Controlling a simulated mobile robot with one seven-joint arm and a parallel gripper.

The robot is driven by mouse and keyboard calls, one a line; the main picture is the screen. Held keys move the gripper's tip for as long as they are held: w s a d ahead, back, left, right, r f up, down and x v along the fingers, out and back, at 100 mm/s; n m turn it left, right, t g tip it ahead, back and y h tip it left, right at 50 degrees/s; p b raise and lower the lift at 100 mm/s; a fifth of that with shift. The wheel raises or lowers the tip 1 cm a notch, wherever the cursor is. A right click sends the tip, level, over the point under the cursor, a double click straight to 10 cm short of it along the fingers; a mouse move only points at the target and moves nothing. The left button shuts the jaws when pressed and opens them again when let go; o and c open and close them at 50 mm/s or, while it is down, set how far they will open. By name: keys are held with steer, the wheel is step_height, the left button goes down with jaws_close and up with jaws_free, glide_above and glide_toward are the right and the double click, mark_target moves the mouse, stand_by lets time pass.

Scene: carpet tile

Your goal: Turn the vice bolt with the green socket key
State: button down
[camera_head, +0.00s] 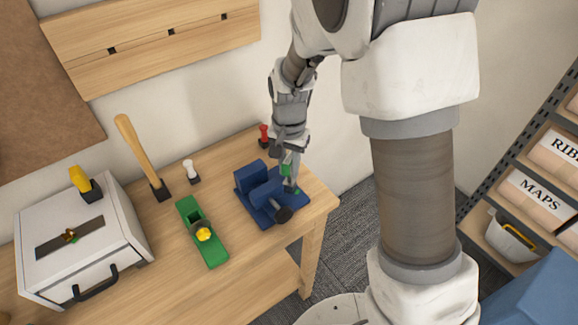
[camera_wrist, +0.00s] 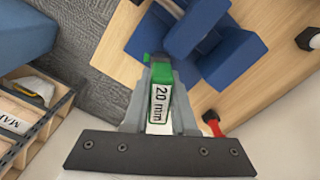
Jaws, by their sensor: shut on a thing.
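The blue vice (camera_head: 262,194) stands on the right end of the wooden bench. Its dark bolt or handle end (camera_head: 283,214) points to the front. My gripper (camera_head: 287,160) is over the vice's right side, pointing down. The blue vice also fills the top middle of the wrist view (camera_wrist: 215,50).
A green block with a yellow knob (camera_head: 187,208), a wooden-handled tool (camera_head: 138,150) and a white box (camera_head: 125,220) are to the left. Shelving (camera_head: 490,231) stands at the right.

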mark_target(290, 158)
steer(key=shift+r+p, duration=1.65)
steer(key=shift+r, duration=0.65)
steer(key=shift+f, duration=0.1)
